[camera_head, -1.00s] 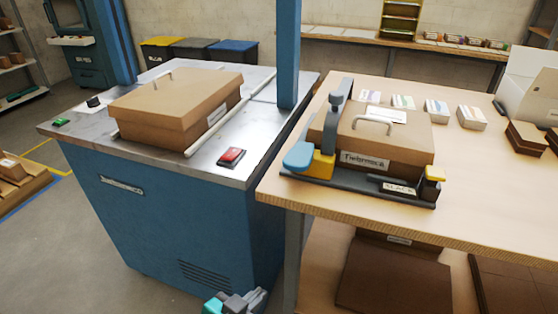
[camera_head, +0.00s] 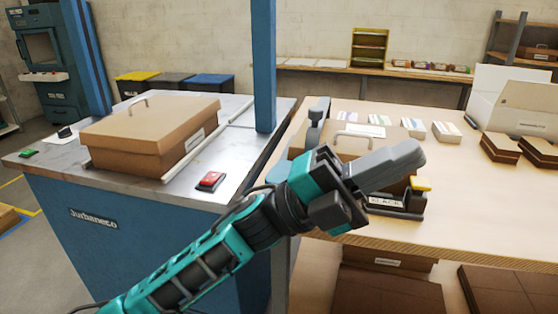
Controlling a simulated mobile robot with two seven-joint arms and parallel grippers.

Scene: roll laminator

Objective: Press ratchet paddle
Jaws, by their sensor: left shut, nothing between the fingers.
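The strapping device stands on the wooden bench around a lidded cardboard box (camera_head: 318,150). Its grey upright post (camera_head: 316,125) shows at the left of the box. Its yellow tab (camera_head: 421,184) and the SLACK label (camera_head: 385,201) show at the right end of its dark base. My left gripper (camera_head: 418,153) is shut and empty, in front of the box in the picture, its fingers pointing right. I cannot tell whether the gripper touches anything. My right gripper is not in view.
The blue machine (camera_head: 150,235) at left carries another cardboard box (camera_head: 150,135) and a red button (camera_head: 210,181). A blue post (camera_head: 264,65) rises between machine and bench. Card stacks (camera_head: 446,131) and brown boxes (camera_head: 505,147) lie at right. The bench's front right is clear.

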